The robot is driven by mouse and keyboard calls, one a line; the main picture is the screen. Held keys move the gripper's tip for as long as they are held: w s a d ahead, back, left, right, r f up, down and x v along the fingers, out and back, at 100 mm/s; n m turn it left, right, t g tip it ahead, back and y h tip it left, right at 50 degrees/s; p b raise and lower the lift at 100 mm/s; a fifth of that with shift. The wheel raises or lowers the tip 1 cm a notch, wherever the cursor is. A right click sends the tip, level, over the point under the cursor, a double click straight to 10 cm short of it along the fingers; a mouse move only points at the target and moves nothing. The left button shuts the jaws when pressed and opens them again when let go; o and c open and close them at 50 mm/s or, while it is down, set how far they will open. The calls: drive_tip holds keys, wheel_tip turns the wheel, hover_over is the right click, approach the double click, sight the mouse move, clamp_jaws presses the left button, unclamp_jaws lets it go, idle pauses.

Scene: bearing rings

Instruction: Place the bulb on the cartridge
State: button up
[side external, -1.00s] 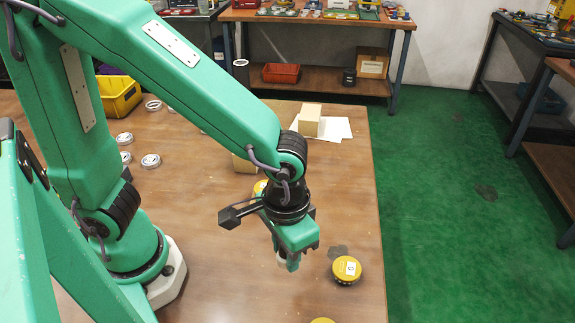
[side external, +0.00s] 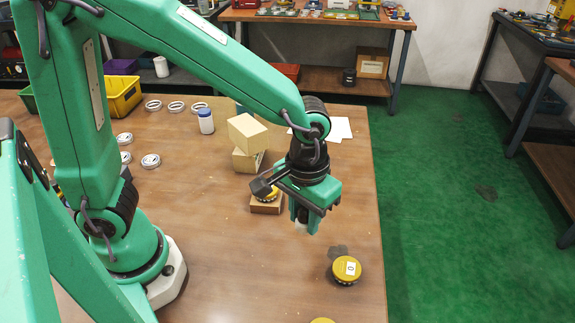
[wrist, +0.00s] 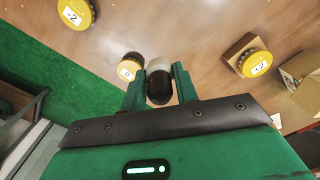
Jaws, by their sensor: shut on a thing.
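My gripper (side external: 304,222) is shut on a small round-ended thing, taken as the bulb. In the wrist view it is dark with a pale band (wrist: 159,68), between the fingers (wrist: 158,88); only a pale bit shows in the side view (side external: 300,226). The gripper is above the table. Several round yellow-topped pieces with white labels could be the cartridge; I cannot tell which. One (side external: 345,269) is on the table right of and nearer than the gripper. Another (side external: 321,321) is cut off at the bottom edge. A third (side external: 268,195) sits on a wooden block behind the gripper.
Stacked tan blocks (side external: 247,135) stand behind the gripper, with a white-and-blue bottle (side external: 206,121) to their left. Several metal rings (side external: 150,161) and a yellow bin (side external: 121,95) are farther left. The front middle of the table (side external: 250,275) is clear.

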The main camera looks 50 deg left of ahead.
drive_tip(key=w+a+r+n, duration=0.2)
drive_tip(key=w+a+n, duration=0.2)
drive_tip(key=w+a, duration=0.45)
drive_tip(key=w+a+r+n, duration=0.2)
drive_tip(key=w+a+n, duration=0.3)
drive_tip(key=a, duration=0.7)
drive_tip(key=s+a+r+n, duration=0.1)
drive_tip(key=a+n, duration=0.2)
drive_tip(key=a, duration=1)
drive_tip(key=s+a+r+n, duration=0.1)
drive_tip(key=a+n, duration=0.3)
drive_tip(key=a, duration=1)
drive_tip(key=shift+s+a+r, duration=0.25)
drive_tip(key=shift+s+r, duration=0.1)
drive_tip(key=shift+r, duration=0.1)
hover_over(204, 111)
wheel_tip(204, 111, down, 7)
drive_tip(key=shift+a, duration=0.1)
drive_tip(key=shift+f, duration=0.1)
drive_tip(key=shift+f, duration=1.9)
drive_tip(key=shift+f, duration=0.15)
